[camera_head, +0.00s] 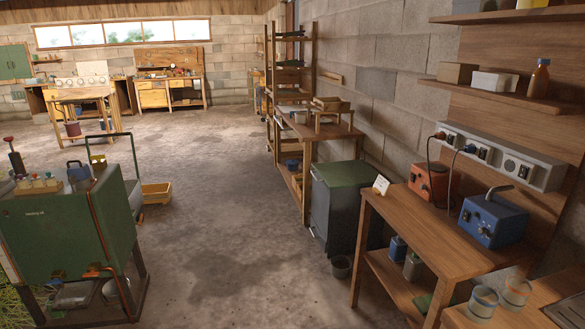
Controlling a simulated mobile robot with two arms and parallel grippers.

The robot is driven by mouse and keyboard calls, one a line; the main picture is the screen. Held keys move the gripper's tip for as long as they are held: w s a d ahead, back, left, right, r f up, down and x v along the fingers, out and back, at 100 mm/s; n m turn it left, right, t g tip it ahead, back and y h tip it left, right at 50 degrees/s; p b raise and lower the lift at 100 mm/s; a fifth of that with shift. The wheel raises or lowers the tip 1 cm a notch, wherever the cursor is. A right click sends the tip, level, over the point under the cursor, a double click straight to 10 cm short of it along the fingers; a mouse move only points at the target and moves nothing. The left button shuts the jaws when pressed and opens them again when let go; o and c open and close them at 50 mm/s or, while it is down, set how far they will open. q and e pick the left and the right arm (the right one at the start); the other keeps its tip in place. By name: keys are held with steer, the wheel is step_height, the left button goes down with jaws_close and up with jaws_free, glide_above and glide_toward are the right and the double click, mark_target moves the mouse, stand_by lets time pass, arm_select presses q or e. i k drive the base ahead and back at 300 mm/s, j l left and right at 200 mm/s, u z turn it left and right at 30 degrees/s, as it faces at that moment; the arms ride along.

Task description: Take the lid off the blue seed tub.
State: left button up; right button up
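I cannot tell for sure which thing is the blue seed tub. A small blue container (292,164) sits on the low shelf of the bench along the right wall, too far off to make out a lid. A blue-grey can with a handle (79,172) stands on top of the green machine at the left. A blue tin (398,248) stands on the lower shelf of the near right bench. Neither of my grippers is in view.
The green machine (70,235) stands at the near left, with a yellow crate (156,193) on the floor behind it. The concrete floor (230,220) between is clear.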

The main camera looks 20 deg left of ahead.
mark_target(292, 168)
steer(key=i+j+u, duration=0.6)
steer(key=i, duration=0.15)
steer(key=i+j+u, duration=0.3)
steer(key=i+u, duration=0.3)
steer(key=i, duration=0.2)
steer(key=i+u, duration=0.1)
steer(key=i, duration=4.4)
steer(key=i+j+z, duration=0.15)
steer(key=i+z, duration=0.3)
steer(key=i+j+z, duration=0.4)
steer(key=i, duration=0.15)
steer(key=i+j+z, duration=0.85)
steer(key=k+j, duration=0.05)
steer(key=k, duration=0.05)
